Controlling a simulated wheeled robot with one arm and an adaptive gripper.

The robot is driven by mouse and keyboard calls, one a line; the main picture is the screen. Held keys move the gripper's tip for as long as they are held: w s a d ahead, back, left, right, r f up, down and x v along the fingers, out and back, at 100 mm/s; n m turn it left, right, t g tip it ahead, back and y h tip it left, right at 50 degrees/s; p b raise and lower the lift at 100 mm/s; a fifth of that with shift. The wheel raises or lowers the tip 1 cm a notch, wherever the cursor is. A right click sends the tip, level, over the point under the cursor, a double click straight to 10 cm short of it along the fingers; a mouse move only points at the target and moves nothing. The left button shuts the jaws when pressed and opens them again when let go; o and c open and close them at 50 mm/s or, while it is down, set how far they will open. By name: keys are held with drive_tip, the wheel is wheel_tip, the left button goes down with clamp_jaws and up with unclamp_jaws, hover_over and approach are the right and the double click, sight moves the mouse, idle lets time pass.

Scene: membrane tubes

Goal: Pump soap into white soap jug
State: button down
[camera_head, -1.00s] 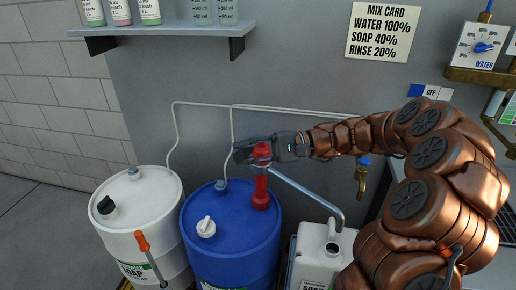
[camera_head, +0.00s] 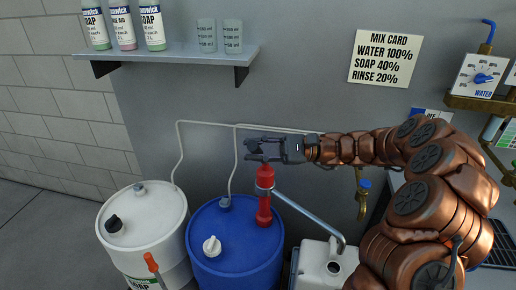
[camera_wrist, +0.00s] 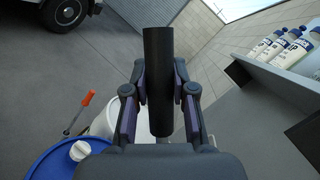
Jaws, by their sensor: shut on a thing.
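A red hand pump (camera_head: 264,207) stands upright on top of the blue drum (camera_head: 222,255). Its grey metal spout (camera_head: 308,214) slopes down to the right and ends over the white soap jug (camera_head: 312,265), near the jug's open round mouth. My gripper (camera_head: 258,149) is just above the red pump's top. In the wrist view my gripper (camera_wrist: 158,85) is shut on a black cylindrical handle (camera_wrist: 158,50). The rod below the handle is mostly hidden. I cannot see liquid at the spout's end.
A white drum (camera_head: 145,218) stands left of the blue drum, with an orange-handled tool (camera_head: 151,262) in front. A shelf (camera_head: 165,55) holds bottles and clear cups. A brass tap (camera_head: 363,198) is on the wall to the right.

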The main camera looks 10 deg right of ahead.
drive_tip(key=c, duration=1.2)
unclamp_jaws()
drive_tip(key=shift+d, duration=0.15)
drive_tip(key=shift+o, duration=1.4)
drive_tip(key=w+d+f, duration=0.1)
drive_tip(key=d+f, duration=0.1)
drive_tip(key=d, duration=0.9)
drive_tip(key=shift+d, duration=0.3)
